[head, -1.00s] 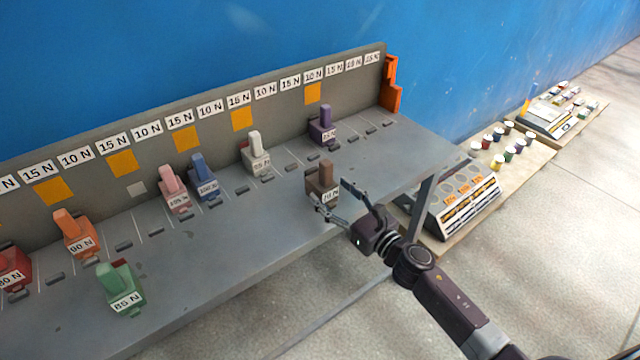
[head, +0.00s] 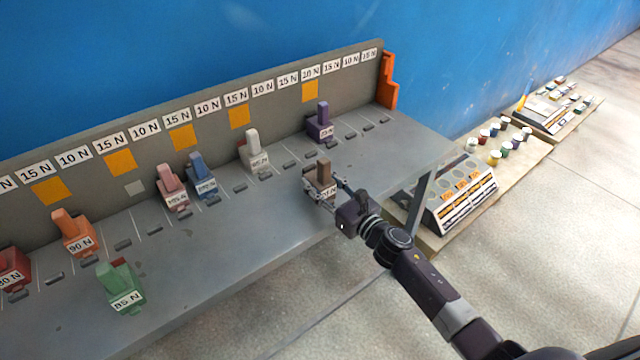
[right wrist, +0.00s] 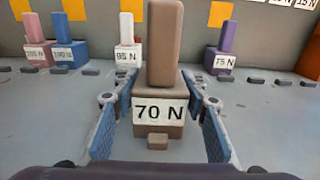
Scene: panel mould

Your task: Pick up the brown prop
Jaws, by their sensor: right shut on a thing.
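The brown prop (head: 324,176) stands upright near the front edge of the grey bench, toward its right end. In the right wrist view the brown prop (right wrist: 164,50) shows a block base with a "70 N" label and a tall upright post. My right gripper (head: 325,190) has its two fingers on either side of the prop's base. In the right wrist view the blue-padded fingers of my right gripper (right wrist: 160,125) flank the base, shut on it. The prop appears to rest on the bench. My left gripper is not in view.
A purple prop (head: 321,122) and a white prop (head: 254,150) stand behind. Blue (head: 201,175), pink (head: 171,188), orange (head: 73,235), red (head: 12,270) and green (head: 121,287) props stand leftward. The back panel (head: 222,88) bounds the bench (head: 230,235). Boards with cups lie beyond the right end.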

